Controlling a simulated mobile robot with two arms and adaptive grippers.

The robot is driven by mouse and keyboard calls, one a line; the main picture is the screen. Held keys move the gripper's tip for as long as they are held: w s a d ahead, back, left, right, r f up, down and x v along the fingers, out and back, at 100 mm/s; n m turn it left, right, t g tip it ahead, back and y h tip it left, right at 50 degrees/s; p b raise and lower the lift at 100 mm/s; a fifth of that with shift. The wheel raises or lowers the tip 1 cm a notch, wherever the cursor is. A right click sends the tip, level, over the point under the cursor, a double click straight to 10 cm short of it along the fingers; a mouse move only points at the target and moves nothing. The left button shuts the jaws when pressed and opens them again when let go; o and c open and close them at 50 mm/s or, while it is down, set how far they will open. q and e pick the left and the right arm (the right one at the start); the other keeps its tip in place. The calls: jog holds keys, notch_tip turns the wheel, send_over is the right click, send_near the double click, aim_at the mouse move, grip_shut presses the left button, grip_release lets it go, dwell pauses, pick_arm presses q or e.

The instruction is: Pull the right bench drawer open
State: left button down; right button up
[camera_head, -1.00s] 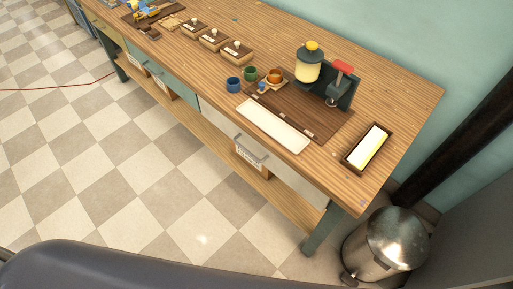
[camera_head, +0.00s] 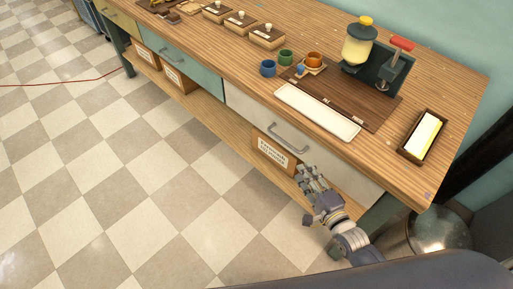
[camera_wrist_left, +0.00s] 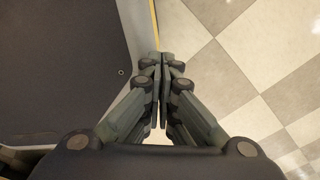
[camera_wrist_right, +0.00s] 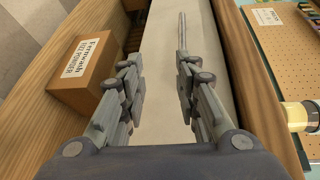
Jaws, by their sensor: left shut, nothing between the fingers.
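The right bench drawer (camera_head: 250,107) has a cream front and looks closed under the bench top. Its grey bar handle (camera_head: 289,137) is in the middle of the front. My right gripper (camera_head: 313,178) is in front of the drawer, below and right of the handle in the head view. In the right wrist view its fingers (camera_wrist_right: 160,80) are spread and empty, with the drawer front (camera_wrist_right: 165,30) behind them. The handle (camera_wrist_right: 182,32) lies ahead of the right-hand finger, apparently apart from it. My left gripper (camera_wrist_left: 163,62) is shut and empty, over the floor beside a dark panel.
A labelled box (camera_head: 272,152) stands on the lower shelf (camera_head: 215,115) under the drawer; it also shows in the right wrist view (camera_wrist_right: 88,70). A white tray (camera_head: 317,112) and a dispenser (camera_head: 360,42) stand on the bench top. A metal bin (camera_head: 440,232) is at lower right.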

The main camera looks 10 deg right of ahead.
jog(key=w+a+r+m, duration=0.1)
jog(key=w+a, duration=0.3)
jog(key=w, duration=0.7)
jog(key=shift+w+a+r+t+y, duration=0.15)
jog(key=shift+a+r+t+y, duration=0.15)
jog(key=shift+a+r+y, duration=0.15)
grip_shut()
